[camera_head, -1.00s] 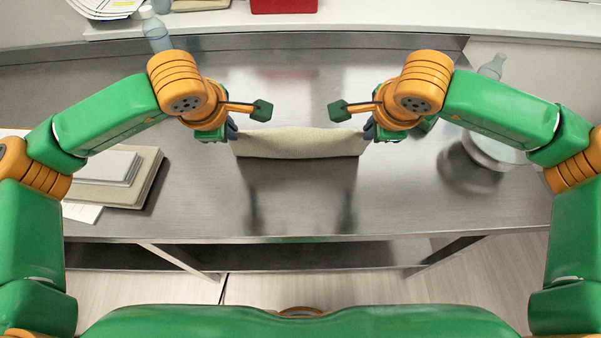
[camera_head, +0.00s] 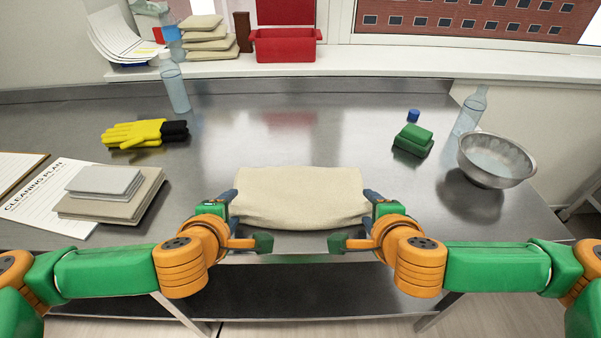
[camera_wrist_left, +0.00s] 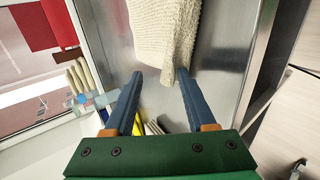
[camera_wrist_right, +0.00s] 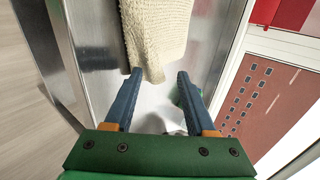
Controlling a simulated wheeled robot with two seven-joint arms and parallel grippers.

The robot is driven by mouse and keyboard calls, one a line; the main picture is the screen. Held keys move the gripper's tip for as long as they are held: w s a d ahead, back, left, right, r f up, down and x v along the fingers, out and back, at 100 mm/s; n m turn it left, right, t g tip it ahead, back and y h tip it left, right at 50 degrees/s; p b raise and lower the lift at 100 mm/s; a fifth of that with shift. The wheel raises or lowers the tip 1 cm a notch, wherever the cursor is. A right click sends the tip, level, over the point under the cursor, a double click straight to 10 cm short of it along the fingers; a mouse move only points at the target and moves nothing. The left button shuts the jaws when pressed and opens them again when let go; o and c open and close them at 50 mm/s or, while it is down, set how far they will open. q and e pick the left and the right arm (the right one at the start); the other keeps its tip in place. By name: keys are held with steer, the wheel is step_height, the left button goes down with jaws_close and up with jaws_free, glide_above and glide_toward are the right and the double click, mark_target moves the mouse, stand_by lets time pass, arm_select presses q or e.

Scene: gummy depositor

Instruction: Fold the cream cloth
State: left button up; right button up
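The cream cloth (camera_head: 300,196) lies as a wide folded band at the front edge of the steel table, its near side bulging slightly. My left gripper (camera_head: 230,201) is at its left end and my right gripper (camera_head: 371,200) at its right end. In the left wrist view the fingers stand apart, with the end of the cloth (camera_wrist_left: 163,38) between their tips, near one finger. In the right wrist view the fingers are also apart, with a cloth corner (camera_wrist_right: 153,45) between the tips, close to one finger. The cloth's underside and inner layers are hidden.
Yellow gloves (camera_head: 135,133), a bottle (camera_head: 175,90) and stacked grey and beige cloths (camera_head: 110,190) are on the left. A green sponge stack (camera_head: 413,139), blue cap (camera_head: 413,115), metal bowl (camera_head: 496,160) and another bottle (camera_head: 469,111) are on the right. The table's middle is clear.

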arm_select(q)
steer(key=shift+w, duration=0.1)
arm_select(e)
steer(key=shift+w, duration=0.1)
arm_select(q)
step_height(320, 180, up, 9)
steer(key=s, duration=0.2)
arm_select(e)
step_height(320, 180, up, 9)
steer(key=s, duration=0.2)
arm_select(q)
steer(key=shift+s, duration=0.1)
arm_select(e)
steer(key=shift+s, duration=0.1)
